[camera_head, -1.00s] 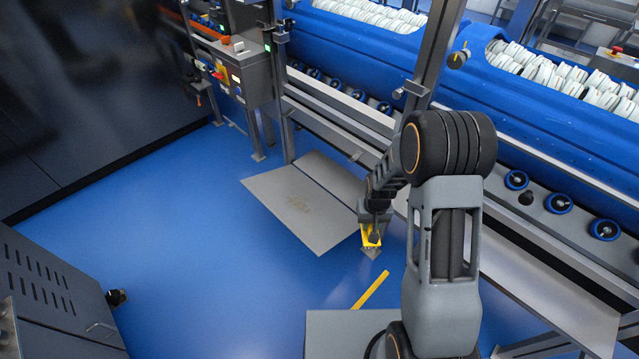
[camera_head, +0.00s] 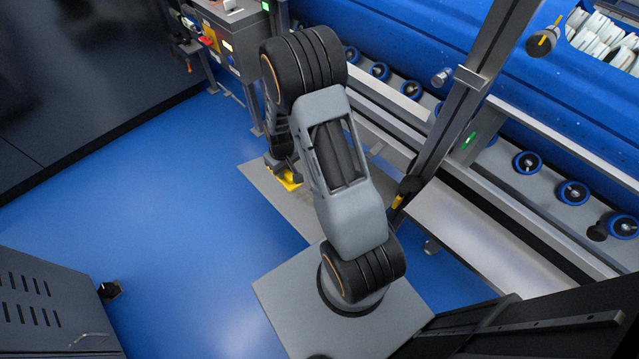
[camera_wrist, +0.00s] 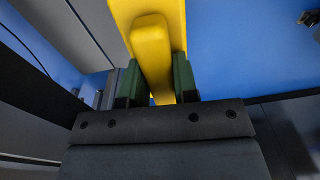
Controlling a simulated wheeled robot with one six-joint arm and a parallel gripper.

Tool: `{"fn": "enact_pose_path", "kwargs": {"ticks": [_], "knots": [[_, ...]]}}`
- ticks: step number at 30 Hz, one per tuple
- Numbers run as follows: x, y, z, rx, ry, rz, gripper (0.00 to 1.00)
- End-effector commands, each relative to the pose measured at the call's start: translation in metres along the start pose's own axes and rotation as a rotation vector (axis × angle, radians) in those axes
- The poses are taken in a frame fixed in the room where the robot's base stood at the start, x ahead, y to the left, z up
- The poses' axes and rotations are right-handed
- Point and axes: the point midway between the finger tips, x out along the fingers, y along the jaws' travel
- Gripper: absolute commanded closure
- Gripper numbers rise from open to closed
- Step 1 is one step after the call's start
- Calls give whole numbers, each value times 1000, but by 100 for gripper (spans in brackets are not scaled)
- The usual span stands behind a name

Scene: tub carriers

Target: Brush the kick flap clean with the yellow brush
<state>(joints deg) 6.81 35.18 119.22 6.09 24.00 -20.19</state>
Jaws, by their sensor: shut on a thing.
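The kick flap (camera_head: 284,215) is a flat grey plate low over the blue floor, left of the conveyor frame. My arm covers its right part. The yellow brush (camera_head: 291,182) shows as a small yellow patch over the flap, below my gripper (camera_head: 283,174). I cannot tell whether its bristles touch the plate. In the wrist view my gripper (camera_wrist: 155,82) is shut on the yellow brush (camera_wrist: 151,50), with a green-padded finger on each side of the handle.
The blue tub carrier (camera_head: 455,50) and a rail with rollers (camera_head: 527,163) stand on the right. A steel post (camera_head: 470,90) rises close to my arm. A control box (camera_head: 238,40) stands behind the flap. A dark cabinet (camera_head: 50,305) is at lower left. Open blue floor (camera_head: 150,210) lies left.

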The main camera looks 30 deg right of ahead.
Motion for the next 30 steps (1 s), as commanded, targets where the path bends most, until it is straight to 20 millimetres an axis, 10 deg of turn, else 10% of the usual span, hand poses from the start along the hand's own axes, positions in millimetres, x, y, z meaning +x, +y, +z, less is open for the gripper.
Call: {"fn": "enact_pose_path", "kwargs": {"ticks": [1, 15, 30], "knots": [[32, 16, 3, -35, 11, -13, 92], [178, 135, 30, -634, 90, -208, 92], [224, 187, 55, -885, 93, -315, 92]]}}
